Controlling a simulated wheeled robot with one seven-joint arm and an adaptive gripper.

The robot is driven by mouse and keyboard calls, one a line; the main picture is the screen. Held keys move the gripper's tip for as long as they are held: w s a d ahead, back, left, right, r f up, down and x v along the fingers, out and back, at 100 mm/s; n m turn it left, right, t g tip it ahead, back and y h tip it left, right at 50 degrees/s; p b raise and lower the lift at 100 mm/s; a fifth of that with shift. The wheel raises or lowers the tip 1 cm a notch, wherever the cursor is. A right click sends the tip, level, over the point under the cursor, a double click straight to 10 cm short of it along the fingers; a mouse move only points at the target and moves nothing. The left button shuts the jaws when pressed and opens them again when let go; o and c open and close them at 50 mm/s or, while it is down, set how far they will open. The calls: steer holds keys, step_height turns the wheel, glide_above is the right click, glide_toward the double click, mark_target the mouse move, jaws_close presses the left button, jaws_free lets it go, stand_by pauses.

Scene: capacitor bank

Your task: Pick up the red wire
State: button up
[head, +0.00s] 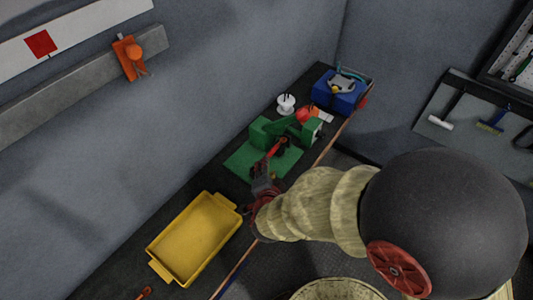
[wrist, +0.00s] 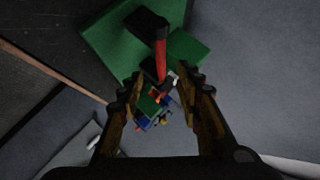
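A thin red bar-like piece with dark ends (head: 267,157) stands over the green mat, just beyond my gripper (head: 262,184); I cannot tell for sure whether it is the red wire. In the wrist view a red piece with a black end (wrist: 160,55) lies ahead, in line with the gap of my gripper (wrist: 163,84). The two fingers are spread apart, with no clear grip on anything.
An empty yellow tray (head: 163,270) sits on the dark bench nearer to me. A white spool (head: 286,103), a red-orange item (head: 306,115) and a blue bin (head: 338,103) stand farther along. Grey walls bound the bench. Tools hang on a board (head: 448,125) at right.

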mark_target(269, 155)
steer(key=b+x, duration=0.1)
steer(key=x, duration=0.5)
steer(key=shift+w+f, duration=0.1)
steer(key=shift+w, duration=0.3)
steer(key=shift+c, duration=0.6)
steer(key=c, duration=0.8)
